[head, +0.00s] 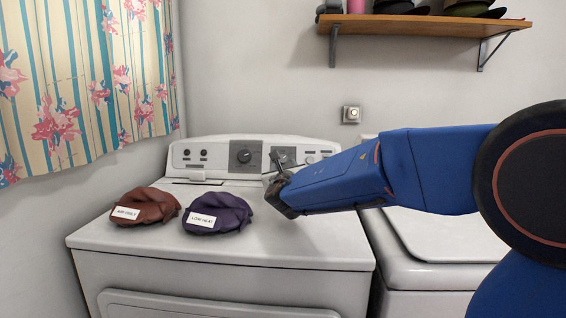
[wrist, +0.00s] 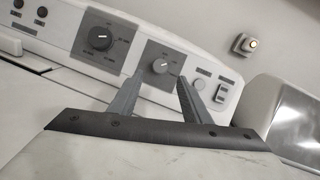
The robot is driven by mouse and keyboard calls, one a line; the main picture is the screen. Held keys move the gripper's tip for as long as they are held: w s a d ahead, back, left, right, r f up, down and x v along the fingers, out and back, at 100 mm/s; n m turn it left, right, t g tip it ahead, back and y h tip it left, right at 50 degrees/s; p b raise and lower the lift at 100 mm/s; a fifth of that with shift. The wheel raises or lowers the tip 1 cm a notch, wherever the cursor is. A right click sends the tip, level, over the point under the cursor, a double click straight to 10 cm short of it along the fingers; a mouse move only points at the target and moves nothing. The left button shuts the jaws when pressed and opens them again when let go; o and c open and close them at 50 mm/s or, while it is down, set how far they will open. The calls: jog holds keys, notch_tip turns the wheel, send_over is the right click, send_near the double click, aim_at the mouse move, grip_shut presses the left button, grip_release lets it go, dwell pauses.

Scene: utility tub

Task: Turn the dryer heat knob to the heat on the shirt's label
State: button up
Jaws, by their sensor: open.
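Two crumpled garments lie on the white dryer top (head: 285,240). The red-brown one (head: 152,202) has a white label that appears to read "AIR ONLY". The purple one (head: 224,209) has a label reading "LOW HEAT". The back panel has two dark dial plates, with a left knob (head: 244,156) and a right knob (head: 283,158). The wrist view shows the left knob (wrist: 101,38) and the right knob (wrist: 160,66); their dial lettering is too small to read. My gripper (head: 272,168) is open and empty. In the wrist view its fingertips (wrist: 160,77) straddle the right knob's lower side, apparently without contact.
Small buttons and a rocker switch (wrist: 222,92) sit on the panel beside the dials. A wall switch (head: 351,115) is above. A wooden shelf (head: 425,25) holds hats, upper right. A patterned curtain (head: 90,80) hangs at left. A second white appliance (head: 450,235) stands at right.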

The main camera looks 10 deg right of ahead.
aim_at(283, 159)
jog(key=w, duration=0.2)
jog(key=w+d, duration=0.1)
jog(key=w, duration=0.4)
jog(key=shift+w+d, duration=0.15)
jog(key=shift+d, duration=0.1)
jog(key=shift+c, duration=0.6)
jog(key=c, duration=0.9)
